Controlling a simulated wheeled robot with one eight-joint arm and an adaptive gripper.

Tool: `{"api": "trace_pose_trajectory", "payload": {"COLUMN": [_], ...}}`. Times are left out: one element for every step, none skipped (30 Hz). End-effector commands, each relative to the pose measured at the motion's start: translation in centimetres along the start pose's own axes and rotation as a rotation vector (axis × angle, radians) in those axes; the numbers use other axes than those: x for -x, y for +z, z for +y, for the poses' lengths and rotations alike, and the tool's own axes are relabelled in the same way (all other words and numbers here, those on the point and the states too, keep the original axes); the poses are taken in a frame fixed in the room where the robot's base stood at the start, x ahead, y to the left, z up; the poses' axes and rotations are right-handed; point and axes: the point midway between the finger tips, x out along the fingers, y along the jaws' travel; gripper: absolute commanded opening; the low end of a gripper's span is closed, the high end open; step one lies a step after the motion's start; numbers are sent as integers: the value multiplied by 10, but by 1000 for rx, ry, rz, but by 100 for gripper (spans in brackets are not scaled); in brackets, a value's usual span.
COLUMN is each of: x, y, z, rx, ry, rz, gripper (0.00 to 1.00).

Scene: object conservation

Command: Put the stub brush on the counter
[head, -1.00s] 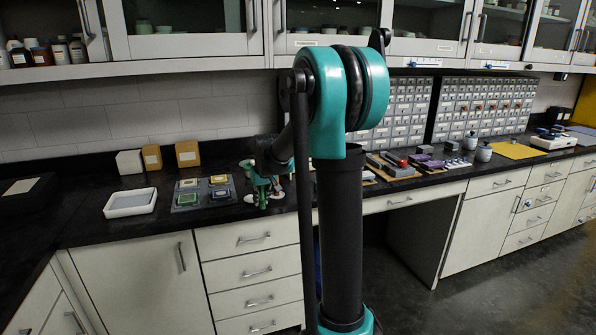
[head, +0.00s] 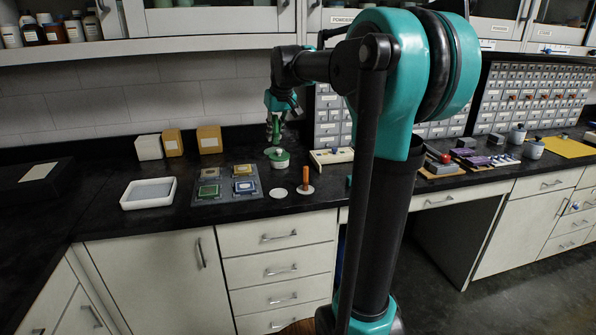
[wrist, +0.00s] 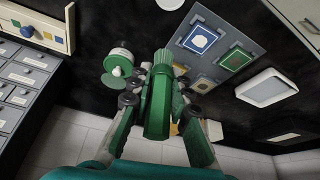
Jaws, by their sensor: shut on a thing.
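My gripper (head: 275,125) is raised above the back part of the black counter (head: 235,222). It is shut on a green cylindrical handle, which I take to be the stub brush (wrist: 158,108). The brush also shows below the fingers in the head view (head: 276,132). A round green-and-white piece (head: 279,158) shows just below it in the head view and beside it in the wrist view (wrist: 118,60). I cannot tell whether they touch. The lower end of the brush is unclear.
A white disc (head: 278,193) and an orange-brown handle (head: 305,179) on another disc stand near the counter's front edge. A grey mat with coloured squares (head: 226,193) and a white tray (head: 126,202) lie left. Boxes (head: 149,148) stand behind; a small rack (head: 330,157) is right.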

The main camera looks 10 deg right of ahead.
Motion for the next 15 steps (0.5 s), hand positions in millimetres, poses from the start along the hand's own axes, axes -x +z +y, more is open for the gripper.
{"api": "trace_pose_trajectory", "payload": {"x": [-12,-20,-29,-35,-42,-52,-58,-65,-74,-81,-87,-96,-101,-106,-112], "y": [5,8,12,14,17,21,24,27,30,33,36,39,42,44,46], "z": [0,0,0,0,0,0,0,0,0,0,0,0,0,0,0], "rx": [0,0,0,0,0,0,0,-1,-1,-1,-1,-1,-1,-1,-1], "ry": [0,0,0,0,0,0,0,0,0,0,0,0,0,0,0], "rz": [0,0,0,0,0,0,0,0,0,0,0,0,0,0,0], "gripper": [0,0,0,0,0,0,0,0,0,0,0,0,0,0,0]}}
